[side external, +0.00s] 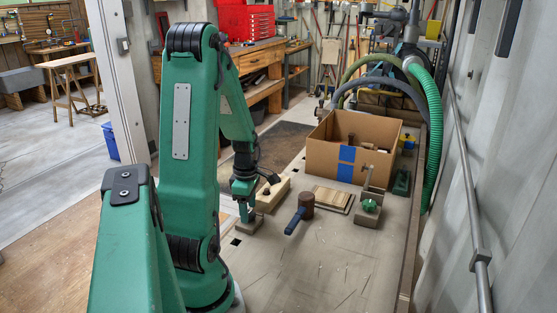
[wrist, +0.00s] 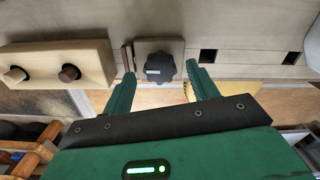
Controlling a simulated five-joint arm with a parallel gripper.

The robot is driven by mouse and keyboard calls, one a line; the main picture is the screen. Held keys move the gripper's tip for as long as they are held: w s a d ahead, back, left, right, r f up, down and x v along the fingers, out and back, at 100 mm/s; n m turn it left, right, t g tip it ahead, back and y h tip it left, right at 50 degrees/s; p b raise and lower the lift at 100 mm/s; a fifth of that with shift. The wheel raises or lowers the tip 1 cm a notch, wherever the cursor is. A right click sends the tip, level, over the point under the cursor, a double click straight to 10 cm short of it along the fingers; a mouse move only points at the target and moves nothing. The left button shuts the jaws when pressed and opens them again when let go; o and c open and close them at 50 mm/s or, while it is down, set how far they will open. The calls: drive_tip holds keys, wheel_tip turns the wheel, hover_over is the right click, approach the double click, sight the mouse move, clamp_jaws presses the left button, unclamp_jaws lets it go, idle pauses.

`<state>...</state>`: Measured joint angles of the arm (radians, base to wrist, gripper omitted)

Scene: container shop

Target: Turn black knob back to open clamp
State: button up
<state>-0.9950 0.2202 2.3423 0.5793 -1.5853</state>
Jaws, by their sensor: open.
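The black knob (wrist: 160,67), lobed with a white mark on its left side, sits on a pale square block (wrist: 174,46) in the wrist view. A thin brown strip (wrist: 128,56) stands at the block's left side. My gripper (wrist: 162,74) is open, with one green finger on each side of the knob. The fingers look apart from the knob, and I cannot tell how far down beside it they reach. In the side view my gripper (side external: 245,212) is low over the small block (side external: 250,226) at the bench's left edge. The knob is hidden there.
A pale wooden block with two pegs (wrist: 88,58) lies left of the clamp in the wrist view. In the side view, a blue-handled mallet (side external: 294,220), slatted wood (side external: 333,199), a green-knobbed fixture (side external: 369,212) and a cardboard box (side external: 383,138) stand nearby. The front bench is clear.

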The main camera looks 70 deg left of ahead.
sight(249, 213)
drive_tip(key=shift+r, duration=3.4)
drive_tip(key=w+d+r+m+t, duration=0.1)
drive_tip(key=d+r+m, duration=0.3)
drive_tip(key=d+m, duration=0.4)
drive_tip(key=w+d+r+m+t, duration=0.2)
drive_tip(key=d+r+m, duration=0.3)
drive_tip(key=d+m, duration=0.4)
drive_tip(key=w+d+r+m+t, duration=0.2)
drive_tip(key=d+r+m, duration=0.2)
drive_tip(key=d+m, duration=0.5)
drive_tip(key=shift+w+d+r+m+t, duration=0.2)
drive_tip(key=shift+r+m+t, duration=0.1)
drive_tip(key=shift+m, duration=1.5)
